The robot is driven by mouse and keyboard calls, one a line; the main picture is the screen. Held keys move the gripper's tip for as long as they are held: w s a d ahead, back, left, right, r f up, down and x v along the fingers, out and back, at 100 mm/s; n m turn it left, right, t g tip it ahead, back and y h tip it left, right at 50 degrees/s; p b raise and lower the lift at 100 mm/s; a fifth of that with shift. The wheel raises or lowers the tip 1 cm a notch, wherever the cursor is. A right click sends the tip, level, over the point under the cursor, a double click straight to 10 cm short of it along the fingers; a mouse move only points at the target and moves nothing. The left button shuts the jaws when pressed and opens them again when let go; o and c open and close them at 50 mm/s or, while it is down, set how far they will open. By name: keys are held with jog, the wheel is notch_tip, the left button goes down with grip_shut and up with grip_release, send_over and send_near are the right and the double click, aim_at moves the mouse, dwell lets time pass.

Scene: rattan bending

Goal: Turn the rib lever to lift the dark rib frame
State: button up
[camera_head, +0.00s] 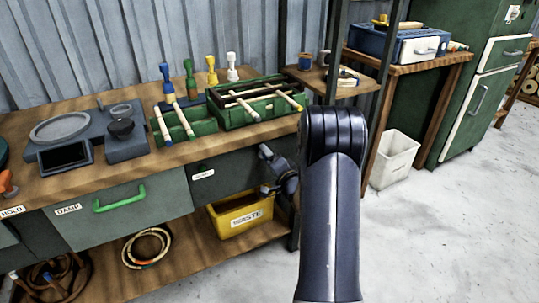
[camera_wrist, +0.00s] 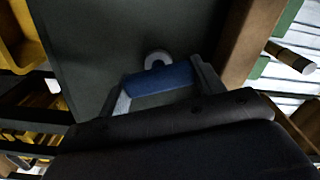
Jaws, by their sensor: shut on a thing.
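My gripper (camera_head: 268,172) is at the right end of the bench front, beside the grey drawer panel. In the wrist view my gripper (camera_wrist: 165,88) has its fingers at both ends of a blue bar (camera_wrist: 162,79), which looks like the rib lever's handle. It is shut on this bar. A grey curved bracket (camera_wrist: 157,58) shows behind the bar against the dark panel. In the head view the lever is hidden by my gripper. Dark bars, apparently the rib frame (camera_head: 237,96), sit across the green tray (camera_head: 262,115) on the bench top, with pale sticks among them.
A yellow bin (camera_head: 240,219) stands on the shelf below my gripper. The bench (camera_head: 62,190) is left of it, with a green-handled drawer (camera_head: 120,205). A dark post rises by my arm. A white bin (camera_head: 395,160) stands at right; the floor beyond is clear.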

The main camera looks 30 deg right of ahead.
jog(key=shift+f+m+p, duration=0.15)
jog(key=shift+m+p, duration=0.65)
jog(key=shift+m, duration=1.5)
jog(key=o, duration=1)
jog(key=shift+s, duration=0.1)
jog(key=s, duration=0.5)
jog(key=s+p, duration=0.1)
jog(key=s, duration=0.4)
jog(key=shift+s+d, duration=0.2)
jog(key=shift+s, duration=0.15)
